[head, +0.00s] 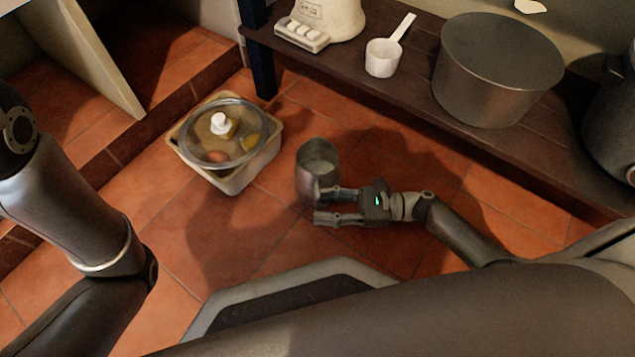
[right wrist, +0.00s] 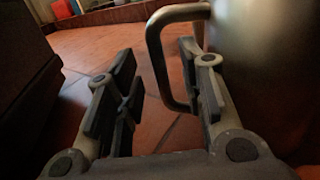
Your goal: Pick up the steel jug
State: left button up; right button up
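The steel jug (head: 315,165) stands upright on the tiled floor, its round mouth facing up. My right gripper (head: 323,206) is low by the jug's near side, pointing left in the head view. In the right wrist view its two fingers (right wrist: 160,80) are spread apart. The jug's handle (right wrist: 158,62) shows in the gap between them, toward the fingertips, and its large steel body (right wrist: 265,60) is on the right, partly behind the right finger. I cannot tell whether a finger touches the jug. My left gripper is out of view.
A square container (head: 235,178) with a glass lid (head: 215,130) stands on the floor left of the jug. A dark wooden shelf (head: 400,80) behind holds a white scoop (head: 383,58), a white appliance (head: 330,18) and a large pot (head: 490,85). Floor between container and jug is clear.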

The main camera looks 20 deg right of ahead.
jog(key=shift+x, duration=0.95)
grip_shut()
jog(key=shift+w+r, duration=0.1)
jog(key=shift+r, duration=0.05)
